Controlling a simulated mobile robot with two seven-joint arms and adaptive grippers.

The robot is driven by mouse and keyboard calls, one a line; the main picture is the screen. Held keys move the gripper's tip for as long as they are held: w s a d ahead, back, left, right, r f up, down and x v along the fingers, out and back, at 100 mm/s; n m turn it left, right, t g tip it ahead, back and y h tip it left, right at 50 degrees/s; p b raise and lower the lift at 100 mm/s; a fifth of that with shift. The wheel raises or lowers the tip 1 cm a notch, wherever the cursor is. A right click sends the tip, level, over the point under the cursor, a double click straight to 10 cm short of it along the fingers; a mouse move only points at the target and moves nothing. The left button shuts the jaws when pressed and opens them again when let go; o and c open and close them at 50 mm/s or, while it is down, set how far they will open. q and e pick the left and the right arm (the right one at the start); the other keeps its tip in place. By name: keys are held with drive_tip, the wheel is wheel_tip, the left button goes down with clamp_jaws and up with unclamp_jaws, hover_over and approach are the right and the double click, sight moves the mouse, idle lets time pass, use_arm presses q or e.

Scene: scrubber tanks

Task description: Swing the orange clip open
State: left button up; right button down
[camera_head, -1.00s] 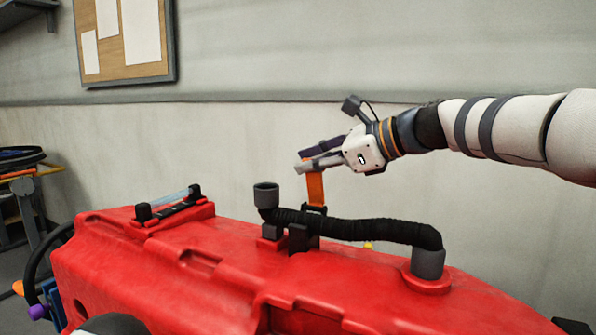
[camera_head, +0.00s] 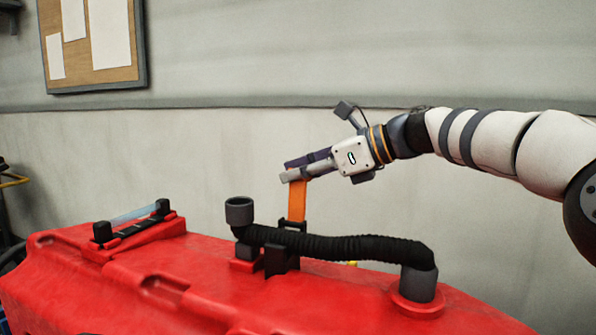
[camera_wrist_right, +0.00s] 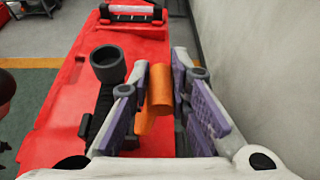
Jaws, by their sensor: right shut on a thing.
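The orange clip (camera_head: 297,201) stands upright on a black mount (camera_head: 290,228) behind the black hose on the red tank. My right gripper (camera_head: 296,170) is at the clip's upper end, with its arm coming in from the right. In the right wrist view the orange clip (camera_wrist_right: 159,93) sits between the two purple-padded fingers of my right gripper (camera_wrist_right: 162,95). The gripper is shut on it. My left gripper is not in view.
The black ribbed hose (camera_head: 335,247) runs across the red tank (camera_head: 200,285) in front of the clip, with a grey open end cup (camera_head: 240,210) at left. A black-ended holder (camera_head: 135,225) sits further left. A pale wall (camera_head: 400,150) stands close behind.

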drive_tip(key=shift+f, duration=0.75)
drive_tip(key=c, duration=1.5)
unclamp_jaws()
drive_tip(key=shift+w, duration=0.1)
drive_tip(key=shift+d+r, duration=0.1)
drive_tip(key=shift+r, duration=0.3)
drive_tip(key=v, duration=1.2)
drive_tip(key=shift+f, duration=0.1)
